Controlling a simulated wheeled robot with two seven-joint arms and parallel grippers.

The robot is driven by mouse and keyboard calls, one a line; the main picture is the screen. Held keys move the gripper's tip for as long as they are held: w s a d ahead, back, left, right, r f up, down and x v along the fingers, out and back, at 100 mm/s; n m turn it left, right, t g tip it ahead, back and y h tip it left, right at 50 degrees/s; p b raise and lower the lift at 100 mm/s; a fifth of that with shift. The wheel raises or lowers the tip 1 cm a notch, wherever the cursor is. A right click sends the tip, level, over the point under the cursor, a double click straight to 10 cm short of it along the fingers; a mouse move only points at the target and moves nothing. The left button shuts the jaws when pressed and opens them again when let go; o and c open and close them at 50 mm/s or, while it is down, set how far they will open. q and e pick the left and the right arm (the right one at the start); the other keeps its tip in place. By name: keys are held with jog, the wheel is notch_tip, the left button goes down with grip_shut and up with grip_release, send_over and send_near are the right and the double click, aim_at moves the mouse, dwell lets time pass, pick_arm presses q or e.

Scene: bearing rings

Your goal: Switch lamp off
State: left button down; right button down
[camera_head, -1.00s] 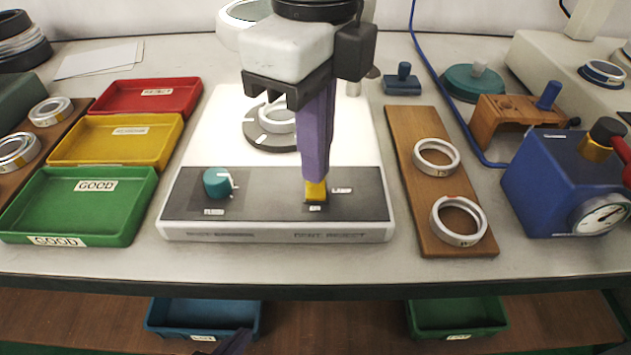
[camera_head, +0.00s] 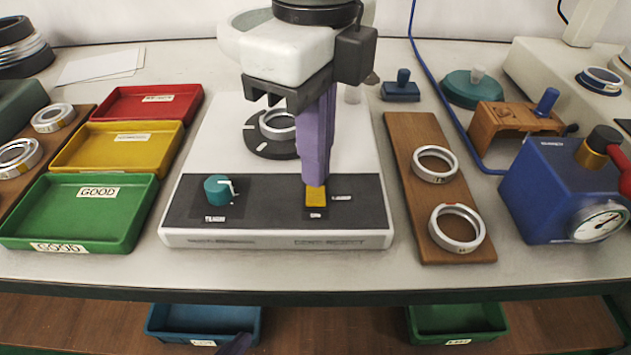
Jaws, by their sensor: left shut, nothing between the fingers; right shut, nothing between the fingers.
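The white inspection stand (camera_head: 358,150) has a dark front panel with a teal knob (camera_head: 217,189) on its left and a yellow switch (camera_head: 316,199) on its right. My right gripper (camera_head: 316,183) is shut, its purple fingers pointing down onto the back edge of the yellow switch. The tips appear to touch it; they hide its far part. No lamp glow is clear to me.
Red, yellow and green trays (camera_head: 80,210) stand left of the stand. A wooden board (camera_head: 408,150) with two rings lies to the right, beside a blue gauge block (camera_head: 545,190). A metal ring (camera_head: 277,124) sits on the stand's round dark plate.

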jog(key=shift+r+p, duration=1.85)
jog(key=shift+r, duration=0.85)
